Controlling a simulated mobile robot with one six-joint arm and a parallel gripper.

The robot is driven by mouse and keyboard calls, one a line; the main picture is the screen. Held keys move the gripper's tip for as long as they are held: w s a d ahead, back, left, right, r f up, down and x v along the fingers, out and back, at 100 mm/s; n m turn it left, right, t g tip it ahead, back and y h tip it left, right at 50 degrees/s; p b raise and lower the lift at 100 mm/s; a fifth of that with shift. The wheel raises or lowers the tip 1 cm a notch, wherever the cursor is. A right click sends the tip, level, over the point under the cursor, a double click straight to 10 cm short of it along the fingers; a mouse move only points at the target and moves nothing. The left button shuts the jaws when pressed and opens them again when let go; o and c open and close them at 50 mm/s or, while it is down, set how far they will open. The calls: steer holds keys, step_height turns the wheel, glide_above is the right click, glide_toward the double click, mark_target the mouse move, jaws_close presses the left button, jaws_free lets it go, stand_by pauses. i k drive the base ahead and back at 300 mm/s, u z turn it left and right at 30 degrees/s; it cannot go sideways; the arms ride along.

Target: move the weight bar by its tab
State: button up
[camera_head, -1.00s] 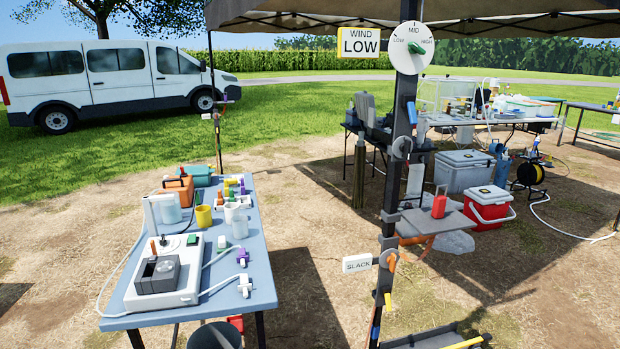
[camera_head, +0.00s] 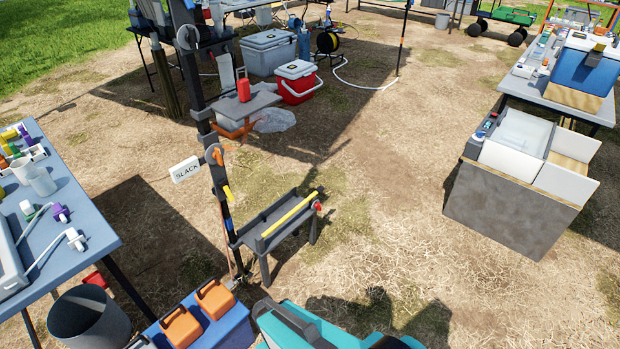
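A yellow bar (camera_head: 290,215) lies lengthwise along the top of a low dark stand (camera_head: 262,218) right of the canopy post. It looks like the weight bar, but no label confirms this. A small red piece (camera_head: 317,206) shows at the stand's right end; I cannot tell whether it is the bar's tab. A short yellow piece (camera_head: 228,192) sticks out from the post just left of the stand. My gripper is not in view.
The dark post (camera_head: 207,120) carries a SLACK sign (camera_head: 186,169) and an orange lever. A blue crate with orange jugs (camera_head: 214,299) stands in front, beside a grey bucket (camera_head: 88,315). Bare ground is free right of the stand, up to a grey cabinet (camera_head: 510,205).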

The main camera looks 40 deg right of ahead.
mark_target(320, 189)
steer(key=z, duration=4.95)
steer(key=i, duration=0.1)
steer(key=u, duration=3.25)
steer(key=i, duration=3.9)
steer(key=z, duration=0.05)
